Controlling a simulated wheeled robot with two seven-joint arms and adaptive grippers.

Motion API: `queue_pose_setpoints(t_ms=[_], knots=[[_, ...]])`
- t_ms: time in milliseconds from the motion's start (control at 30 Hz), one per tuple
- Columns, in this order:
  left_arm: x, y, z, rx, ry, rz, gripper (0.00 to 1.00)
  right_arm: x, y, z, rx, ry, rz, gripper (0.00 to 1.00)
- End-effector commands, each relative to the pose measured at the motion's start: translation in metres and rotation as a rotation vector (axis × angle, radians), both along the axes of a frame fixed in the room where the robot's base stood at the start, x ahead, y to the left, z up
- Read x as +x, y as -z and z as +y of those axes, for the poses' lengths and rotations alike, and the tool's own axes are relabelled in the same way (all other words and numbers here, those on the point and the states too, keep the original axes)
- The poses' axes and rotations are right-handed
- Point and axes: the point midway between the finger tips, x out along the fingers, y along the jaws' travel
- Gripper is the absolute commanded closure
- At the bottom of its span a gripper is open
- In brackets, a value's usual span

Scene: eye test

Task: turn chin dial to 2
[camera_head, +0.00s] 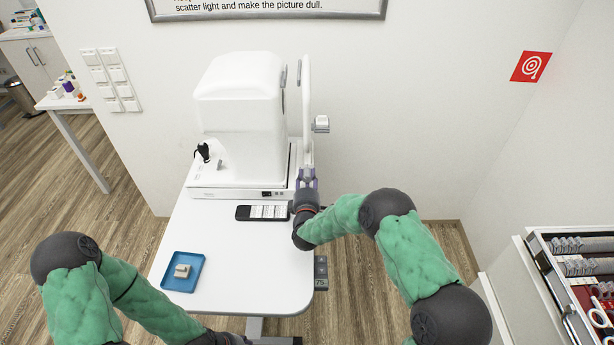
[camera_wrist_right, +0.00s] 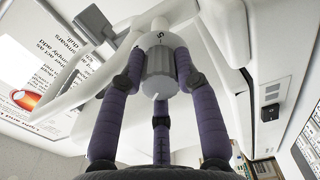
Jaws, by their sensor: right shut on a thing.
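The white eye-test machine (camera_head: 240,105) stands at the back of the white table (camera_head: 225,245). The grey ridged chin dial (camera_wrist_right: 160,70) shows close up in the wrist view, with a dark mark like a 5 or S on the white part above it. A small pale mark shows at its lower rim. My right gripper (camera_head: 306,180) is at the machine's front right edge. In the wrist view its purple fingers are closed around the dial. The dial is hidden in the head view. My left arm is low at the left; its fingers are not clearly visible at the bottom edge.
A blue tray (camera_head: 167,284) with a small beige block (camera_head: 182,271) lies at the table's front left. A black strip with white cards or keys (camera_head: 262,212) lies before the machine. An open drawer of tools (camera_head: 580,255) is at the far right. The table's front middle is clear.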

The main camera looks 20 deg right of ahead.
Motion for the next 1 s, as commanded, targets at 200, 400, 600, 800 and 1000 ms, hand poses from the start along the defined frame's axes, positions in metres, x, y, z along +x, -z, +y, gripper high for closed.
queue_pose_setpoints(t_ms=[200, 400, 600, 800, 1000], knots=[[0.000, -0.007, 0.000, 0.000, 0.000, 0.000, 0.55, -0.001, 0.001, 0.001, -0.166, -0.002, 0.053, 1.00], [0.000, -0.011, 0.000, 0.000, 0.000, 0.000, 0.55, -0.001, 0.001, 0.001, -0.278, -0.002, 0.083, 1.00], [0.000, -0.012, 0.000, 0.000, 0.000, 0.000, 0.55, -0.001, 0.002, 0.001, -0.343, -0.003, 0.102, 1.00], [0.000, -0.013, 0.000, 0.000, 0.000, 0.000, 0.55, -0.001, 0.002, 0.001, -0.368, -0.003, 0.110, 1.00], [0.000, -0.013, 0.000, 0.000, 0.000, 0.000, 0.55, -0.001, 0.003, 0.001, -0.372, -0.003, 0.111, 1.00]])
